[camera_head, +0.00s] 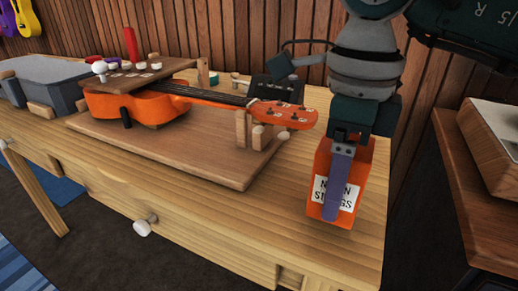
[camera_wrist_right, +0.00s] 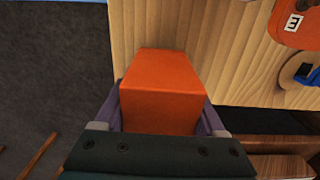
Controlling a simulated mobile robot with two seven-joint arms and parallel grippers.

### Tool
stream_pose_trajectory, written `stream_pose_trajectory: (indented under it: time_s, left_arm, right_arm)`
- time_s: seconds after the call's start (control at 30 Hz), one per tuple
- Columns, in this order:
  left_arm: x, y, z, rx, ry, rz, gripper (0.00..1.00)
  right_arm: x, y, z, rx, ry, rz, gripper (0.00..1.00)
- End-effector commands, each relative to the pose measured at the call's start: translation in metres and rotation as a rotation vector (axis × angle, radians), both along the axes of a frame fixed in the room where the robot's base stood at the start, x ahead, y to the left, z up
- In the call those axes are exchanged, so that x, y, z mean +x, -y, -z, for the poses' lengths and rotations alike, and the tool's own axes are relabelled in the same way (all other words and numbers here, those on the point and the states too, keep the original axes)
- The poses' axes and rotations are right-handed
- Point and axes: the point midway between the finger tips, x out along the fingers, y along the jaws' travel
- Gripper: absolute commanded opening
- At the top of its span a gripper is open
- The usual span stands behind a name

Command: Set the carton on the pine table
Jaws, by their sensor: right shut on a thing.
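The carton (camera_head: 321,166) is an orange box with a white label, partly hidden by a gripper finger in the head view. My right gripper (camera_head: 338,205) is shut on it from above. The carton appears upright at the right end of the pine table (camera_head: 350,250). I cannot tell whether its base touches the tabletop. In the right wrist view the carton (camera_wrist_right: 160,80) fills the space between the fingers, near the table's edge. My left gripper is not in view.
An orange ukulele (camera_head: 145,107) rests on a wooden board (camera_head: 190,155) left of the carton. A small black device (camera_head: 277,90) stands behind. A grey bin (camera_head: 45,80) is at far left. A separate dark wooden counter (camera_head: 470,200) stands at right, across a gap.

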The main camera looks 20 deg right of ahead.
Motion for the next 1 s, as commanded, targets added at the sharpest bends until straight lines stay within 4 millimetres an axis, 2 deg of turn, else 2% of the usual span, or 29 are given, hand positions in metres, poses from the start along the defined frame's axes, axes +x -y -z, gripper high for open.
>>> stream_pose_trajectory:
  time_s: [0.03,0.1,0.47,0.5,0.73,1.0]
  left_arm:
    - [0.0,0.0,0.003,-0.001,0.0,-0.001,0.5]
    - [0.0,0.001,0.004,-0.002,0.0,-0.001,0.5]
    - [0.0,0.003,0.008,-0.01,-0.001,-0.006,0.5]
    - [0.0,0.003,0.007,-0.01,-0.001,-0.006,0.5]
    - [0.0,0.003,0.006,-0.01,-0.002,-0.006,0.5]
    - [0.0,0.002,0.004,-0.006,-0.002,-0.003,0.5]
  right_arm:
    - [-0.001,0.0,0.011,0.001,-0.003,0.001,0.12]
    - [-0.001,0.0,0.019,0.0,-0.001,0.001,0.12]
    - [0.0,0.0,0.023,-0.001,0.001,0.0,0.12]
    - [0.0,0.0,0.023,-0.001,0.001,0.0,0.74]
    - [0.0,0.0,0.022,0.0,0.0,0.0,1.0]
    - [0.0,0.0,0.019,0.0,0.0,0.0,1.0]
